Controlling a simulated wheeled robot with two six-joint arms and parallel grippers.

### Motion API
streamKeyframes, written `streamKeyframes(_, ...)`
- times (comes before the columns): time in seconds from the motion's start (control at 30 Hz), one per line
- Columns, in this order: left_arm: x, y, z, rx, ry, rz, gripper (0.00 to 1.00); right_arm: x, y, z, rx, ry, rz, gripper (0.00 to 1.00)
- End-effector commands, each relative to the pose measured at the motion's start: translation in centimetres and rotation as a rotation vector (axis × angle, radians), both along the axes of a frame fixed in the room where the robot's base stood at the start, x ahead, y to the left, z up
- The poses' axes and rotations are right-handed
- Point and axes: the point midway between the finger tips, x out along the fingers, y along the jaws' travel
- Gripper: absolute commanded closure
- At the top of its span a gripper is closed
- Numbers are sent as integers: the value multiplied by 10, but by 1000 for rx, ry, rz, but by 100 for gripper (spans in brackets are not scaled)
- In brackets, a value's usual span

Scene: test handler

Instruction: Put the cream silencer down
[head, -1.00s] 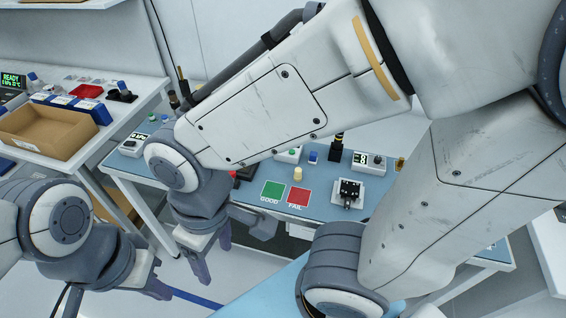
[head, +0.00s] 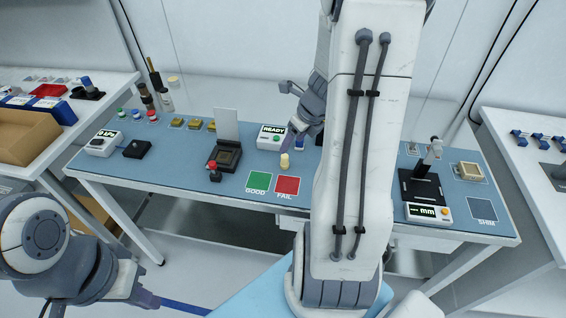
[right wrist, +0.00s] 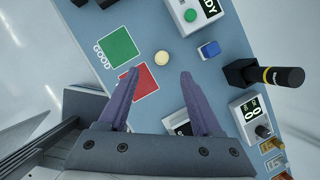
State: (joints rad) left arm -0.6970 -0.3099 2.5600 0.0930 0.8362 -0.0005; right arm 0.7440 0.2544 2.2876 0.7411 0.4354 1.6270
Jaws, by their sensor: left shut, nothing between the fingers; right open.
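The cream silencer (head: 285,161) is a small cream cylinder standing upright on the blue bench top, just behind the red FAIL square (head: 287,185). In the right wrist view the silencer (right wrist: 161,57) shows end-on as a round disc beside the red square (right wrist: 139,83). My right gripper (head: 291,139) is over the bench near the silencer, its far finger partly hidden. In the right wrist view its fingers (right wrist: 159,77) are spread and empty, with the silencer just beyond the tips, between their lines. My left gripper (head: 146,299) is shut and empty, low at left, off the bench.
The green GOOD square (head: 260,181) lies left of the red one. A READY box (head: 271,137) stands behind the silencer, and a blue block (right wrist: 209,49) is close by. A socket with raised lid (head: 225,155) stands left. My right arm hides the bench middle.

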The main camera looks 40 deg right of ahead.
Motion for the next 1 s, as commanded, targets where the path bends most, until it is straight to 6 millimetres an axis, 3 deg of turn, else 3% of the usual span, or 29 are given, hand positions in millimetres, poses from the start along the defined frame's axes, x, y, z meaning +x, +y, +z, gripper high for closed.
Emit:
streamKeyframes(0.2,0,0,-15,0,0,0,100,8,-5,-34,12,3,-43,34)
streamKeyframes(0.47,0,0,-23,0,0,0,100,19,-4,-53,9,1,-40,34)
streamKeyframes(0.73,0,0,-40,0,0,0,100,35,-1,-90,10,2,-37,34)
streamKeyframes(1.0,0,0,-42,0,0,0,100,39,-1,-96,7,0,-38,34)
